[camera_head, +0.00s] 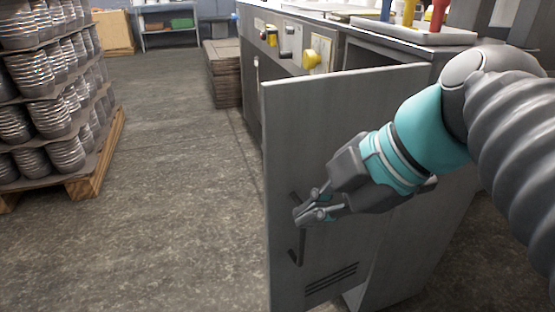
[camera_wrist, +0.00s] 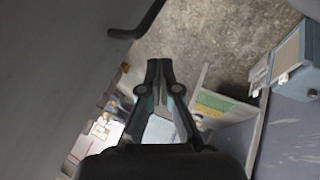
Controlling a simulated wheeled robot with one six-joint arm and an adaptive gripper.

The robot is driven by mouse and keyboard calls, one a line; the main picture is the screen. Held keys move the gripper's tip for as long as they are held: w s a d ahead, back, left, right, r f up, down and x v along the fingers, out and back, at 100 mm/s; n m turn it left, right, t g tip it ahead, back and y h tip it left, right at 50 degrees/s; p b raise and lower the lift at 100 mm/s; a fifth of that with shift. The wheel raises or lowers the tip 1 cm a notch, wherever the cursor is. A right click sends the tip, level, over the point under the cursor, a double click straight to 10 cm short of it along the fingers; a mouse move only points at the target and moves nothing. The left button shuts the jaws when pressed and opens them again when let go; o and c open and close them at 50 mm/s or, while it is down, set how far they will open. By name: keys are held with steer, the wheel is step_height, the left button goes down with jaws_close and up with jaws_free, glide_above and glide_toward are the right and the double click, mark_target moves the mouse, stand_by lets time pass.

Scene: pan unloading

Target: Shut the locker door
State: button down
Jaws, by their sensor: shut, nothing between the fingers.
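The grey locker door (camera_head: 330,110) stands ajar, swung out from the grey cabinet under the counter. Its face with the handle and a slotted vent low down is toward the head camera. The dark bar handle (camera_head: 298,245) is near the door's left edge, partly hidden by my gripper (camera_head: 304,215). My gripper is shut and empty, in front of the door face by the handle. In the wrist view the fingertips (camera_wrist: 158,66) are together, with the door (camera_wrist: 50,70) on the left and the handle (camera_wrist: 138,24) above. I cannot tell whether they touch the door.
The counter (camera_head: 370,45) behind the door carries a tray (camera_head: 415,34) with coloured upright items. Stacked metal pans (camera_head: 45,110) stand on a wooden pallet (camera_head: 95,165) at left. A flat stack (camera_head: 223,75) lies further back. The floor between is clear.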

mark_target(286, 202)
steer(key=shift+w+a+f, duration=0.4)
steer(key=shift+w+a, duration=0.1)
steer(key=shift+w, duration=0.25)
steer(key=shift+w+a+f, duration=0.35)
steer(key=shift+w+a, duration=0.2)
steer(key=shift+w, duration=0.2)
steer(key=shift+w+a+f, duration=0.4)
steer(key=shift+w+a, duration=0.1)
steer(key=shift+w, duration=0.25)
